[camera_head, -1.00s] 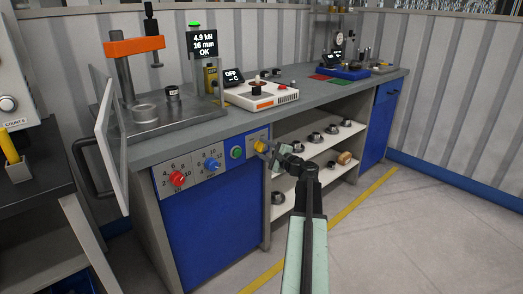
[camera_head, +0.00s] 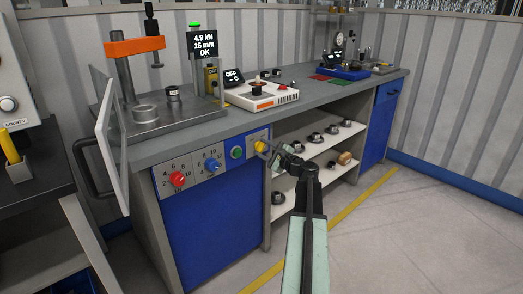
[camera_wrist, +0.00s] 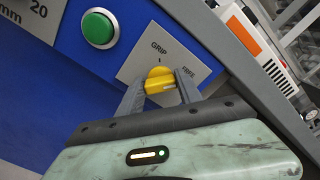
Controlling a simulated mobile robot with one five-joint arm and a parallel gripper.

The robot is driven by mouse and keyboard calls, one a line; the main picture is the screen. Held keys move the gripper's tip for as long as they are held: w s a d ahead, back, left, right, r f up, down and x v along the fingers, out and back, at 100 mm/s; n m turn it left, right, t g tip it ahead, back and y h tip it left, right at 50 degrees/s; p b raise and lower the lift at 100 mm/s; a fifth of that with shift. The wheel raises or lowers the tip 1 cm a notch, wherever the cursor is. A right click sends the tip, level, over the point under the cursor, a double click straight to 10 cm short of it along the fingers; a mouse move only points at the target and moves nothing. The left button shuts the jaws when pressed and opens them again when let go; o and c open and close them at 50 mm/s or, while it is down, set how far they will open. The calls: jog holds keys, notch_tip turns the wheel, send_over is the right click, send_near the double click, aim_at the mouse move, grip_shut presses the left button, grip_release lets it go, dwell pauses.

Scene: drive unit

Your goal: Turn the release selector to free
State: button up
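The release selector (camera_wrist: 160,79) is a yellow knob on a pale plate (camera_wrist: 136,68) marked GRIP and FREE. In the wrist view it sits between my two fingers, which appear to touch its sides. My gripper (camera_wrist: 160,86) is shut on it. A pale line shows on the knob's lower right face; I cannot tell exactly which label the knob points to. In the head view the selector (camera_head: 260,146) is at the right end of the bench's front panel, with my gripper (camera_head: 266,150) reaching it from the right.
A green button (camera_wrist: 98,28) is just left of the selector plate. A blue knob (camera_head: 213,164) and a red knob (camera_head: 177,179) lie farther left. The bench top (camera_head: 180,140) overhangs the panel; open shelves (camera_head: 325,147) are to the right.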

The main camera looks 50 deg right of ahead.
jog(key=o, duration=0.4)
jog(key=shift+d, duration=0.15)
jog(key=s, duration=0.7)
jog(key=shift+s+a, duration=0.35)
jog(key=shift+s, duration=0.05)
jog(key=shift+f, duration=0.1)
